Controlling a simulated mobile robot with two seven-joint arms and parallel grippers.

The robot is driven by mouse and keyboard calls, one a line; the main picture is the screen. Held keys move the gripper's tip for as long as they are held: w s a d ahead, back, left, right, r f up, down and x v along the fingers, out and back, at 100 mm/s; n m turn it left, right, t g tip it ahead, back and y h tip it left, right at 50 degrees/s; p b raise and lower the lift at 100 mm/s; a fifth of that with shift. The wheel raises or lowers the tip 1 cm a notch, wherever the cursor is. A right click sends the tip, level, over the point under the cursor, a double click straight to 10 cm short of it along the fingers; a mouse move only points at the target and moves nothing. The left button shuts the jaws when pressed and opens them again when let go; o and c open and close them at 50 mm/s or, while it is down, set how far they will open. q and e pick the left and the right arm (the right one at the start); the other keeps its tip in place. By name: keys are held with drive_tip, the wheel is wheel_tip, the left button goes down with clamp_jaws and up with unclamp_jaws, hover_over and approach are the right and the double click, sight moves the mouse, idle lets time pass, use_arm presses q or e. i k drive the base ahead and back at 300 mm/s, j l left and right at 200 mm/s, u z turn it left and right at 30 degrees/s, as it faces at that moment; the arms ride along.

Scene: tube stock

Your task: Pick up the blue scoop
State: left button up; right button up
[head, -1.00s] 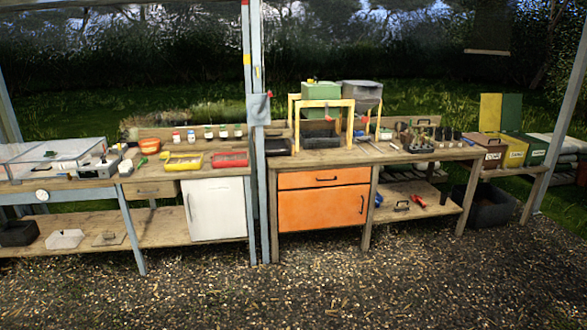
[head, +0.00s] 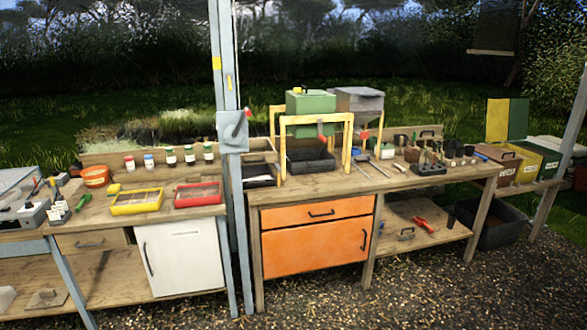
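Neither of my grippers is in view.
The right bench (head: 330,187) carries a yellow stand (head: 346,122) with green and grey boxes. A red tool (head: 424,224) lies on its lower shelf (head: 425,240). A blue-grey post (head: 231,200) stands between the benches. The gravel (head: 420,295) in front is clear.

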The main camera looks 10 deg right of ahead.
sight(485, 159)
drive_tip(key=i+l+z, duration=0.1)
drive_tip(key=i+z, duration=0.35)
drive_tip(key=i, duration=0.25)
drive_tip(key=i+j+z, duration=0.2)
drive_tip(key=i+z, duration=0.25)
drive_tip(key=i, duration=0.2)
drive_tip(key=i+l, duration=0.2)
drive_tip(key=i, duration=0.55)
drive_tip(key=i+l+z, duration=0.1)
drive_tip(key=i, duration=0.65)
drive_tip(key=i+l+u, duration=0.25)
drive_tip(key=i+l, duration=0.3)
drive_tip(key=i, duration=0.1)
